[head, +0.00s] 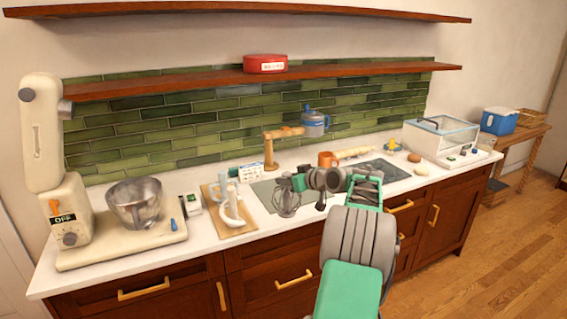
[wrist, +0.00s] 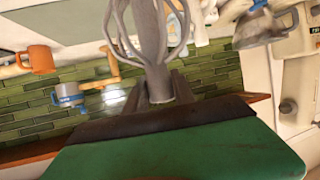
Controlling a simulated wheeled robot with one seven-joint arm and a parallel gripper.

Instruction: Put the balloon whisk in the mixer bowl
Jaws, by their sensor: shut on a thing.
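The balloon whisk (head: 287,204) is a grey wire whisk, with its wires hanging down over the counter in the head view. My gripper (head: 296,182) is shut on its handle, which the jaws partly hide. The wrist view, which looks upside down, shows the whisk's wires (wrist: 148,30) beyond my gripper (wrist: 160,88). The mixer bowl (head: 135,203) is a grey metal bowl on the stand mixer's base at the left, well left of my gripper. It also appears at the upper right of the wrist view (wrist: 262,28).
The cream stand mixer (head: 40,130) has its head raised. A wooden tray (head: 232,222) with white utensils lies between bowl and whisk. A wooden stand (head: 269,150), an orange mug (head: 327,159) and a blue-topped jug (head: 314,124) stand behind. A shelf (head: 200,84) runs above.

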